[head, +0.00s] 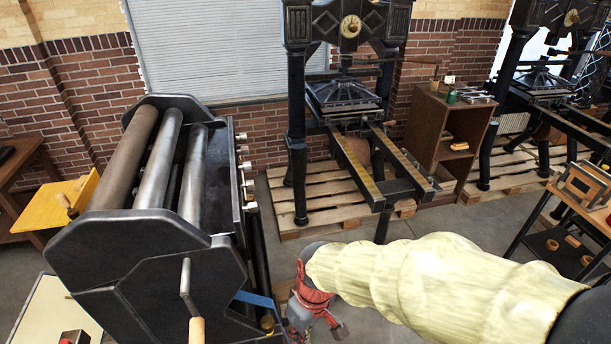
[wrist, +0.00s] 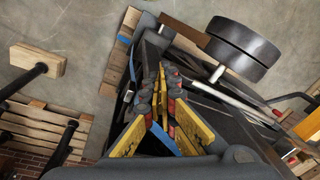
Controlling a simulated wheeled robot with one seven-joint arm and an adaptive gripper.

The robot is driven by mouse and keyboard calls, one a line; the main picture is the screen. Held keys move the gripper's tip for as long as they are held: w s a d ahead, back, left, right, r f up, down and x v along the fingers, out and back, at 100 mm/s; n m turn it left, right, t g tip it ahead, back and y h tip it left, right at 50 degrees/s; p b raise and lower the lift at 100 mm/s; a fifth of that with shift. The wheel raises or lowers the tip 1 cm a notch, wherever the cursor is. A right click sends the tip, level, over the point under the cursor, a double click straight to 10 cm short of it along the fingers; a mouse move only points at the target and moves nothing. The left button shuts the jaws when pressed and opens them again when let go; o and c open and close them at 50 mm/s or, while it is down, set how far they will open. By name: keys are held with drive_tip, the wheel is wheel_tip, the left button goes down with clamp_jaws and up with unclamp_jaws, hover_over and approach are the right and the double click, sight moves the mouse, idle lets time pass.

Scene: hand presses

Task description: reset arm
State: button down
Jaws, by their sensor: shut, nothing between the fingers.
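My arm (head: 430,280), in a cream sleeve, reaches in from the lower right of the head view. My gripper (wrist: 161,72) fills the middle of the wrist view, its yellow, grey and red fingers drawn together at the tips with nothing held. In the head view the red and grey gripper body (head: 313,298) hangs low, just right of the black roller press (head: 150,265). Part of the gripper is cut off by the bottom edge there. Whether it touches the press cannot be told.
The roller press has a crank with a wooden handle (head: 196,330) at its front. A tall black hand press (head: 297,150) stands on a pallet (head: 285,215) behind. A brown shelf (head: 425,130) and a second press (head: 540,85) stand farther right. Grey floor (head: 455,222) is clear between.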

drive_tip(key=s+d+r+m+t+b, duration=0.1)
drive_tip(key=d+r+m+t+b, duration=0.1)
drive_tip(key=d, duration=0.4)
drive_tip(key=s+d+r+m+t+h+b, duration=0.1)
drive_tip(key=s+d+r+m+t+b, duration=0.1)
drive_tip(key=d, duration=0.5)
drive_tip(key=s+d+r+m+t+b, duration=0.2)
drive_tip(key=d+r+m+b, duration=0.2)
drive_tip(key=d+r+b, duration=0.1)
drive_tip(key=shift+d+r+m+h, duration=0.3)
drive_tip(key=shift+d+r, duration=0.4)
drive_tip(key=shift+d, duration=0.35)
